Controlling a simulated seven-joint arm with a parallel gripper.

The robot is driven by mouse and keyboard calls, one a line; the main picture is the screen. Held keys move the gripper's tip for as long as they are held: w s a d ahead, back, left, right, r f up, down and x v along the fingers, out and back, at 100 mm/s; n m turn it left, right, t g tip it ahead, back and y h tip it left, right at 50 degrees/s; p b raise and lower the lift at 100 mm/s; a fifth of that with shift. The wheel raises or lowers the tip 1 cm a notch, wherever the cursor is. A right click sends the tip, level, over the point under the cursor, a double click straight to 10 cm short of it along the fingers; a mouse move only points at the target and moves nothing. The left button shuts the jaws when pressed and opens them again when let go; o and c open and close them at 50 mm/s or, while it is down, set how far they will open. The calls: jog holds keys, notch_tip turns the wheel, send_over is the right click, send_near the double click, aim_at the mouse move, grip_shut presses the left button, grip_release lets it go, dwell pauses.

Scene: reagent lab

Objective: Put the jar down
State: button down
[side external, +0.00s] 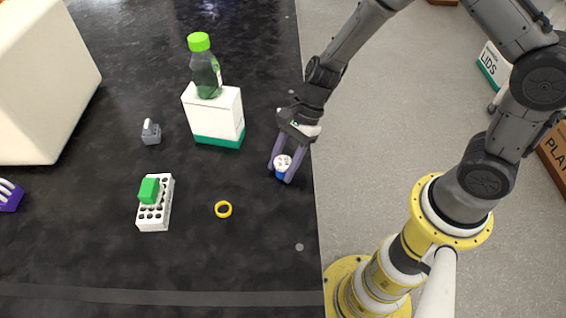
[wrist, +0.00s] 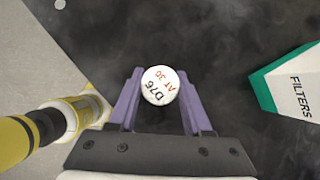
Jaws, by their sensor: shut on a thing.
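The jar (side external: 282,164) is small, with a white lid and a blue body, and sits between the purple fingers of my gripper (side external: 283,172) in the side external view. It is near the right edge of the dark table. In the wrist view its round white lid (wrist: 160,85) with printed letters faces the camera, between the two fingertips (wrist: 160,88). My gripper is shut on the jar. I cannot tell whether the jar's base touches the table.
A white and green box (side external: 214,115) with a green-capped bottle (side external: 205,72) on it stands left of my gripper. It also shows in the wrist view (wrist: 290,82), marked FILTERS. Table around the jar is clear.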

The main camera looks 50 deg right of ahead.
jog(key=shift+f, duration=0.15)
jog(key=shift+c, duration=1.7)
grip_release()
jog(key=v, duration=1.2)
jog(key=shift+r, duration=0.25)
jog(key=s+d+r+n+t+h, duration=0.2)
jog(key=s+d+r+n+h, duration=0.1)
jog(key=s+r+n, duration=0.3)
jog(key=s+d+r+n+t+h, duration=0.3)
jog(key=s+d+r+n, duration=0.3)
jog(key=s+n, duration=0.5)
jog(key=shift+r+n+t, duration=0.3)
jog(key=shift+r+n, duration=0.1)
jog(key=shift+n, duration=0.2)
jog(key=shift+s+d, duration=0.1)
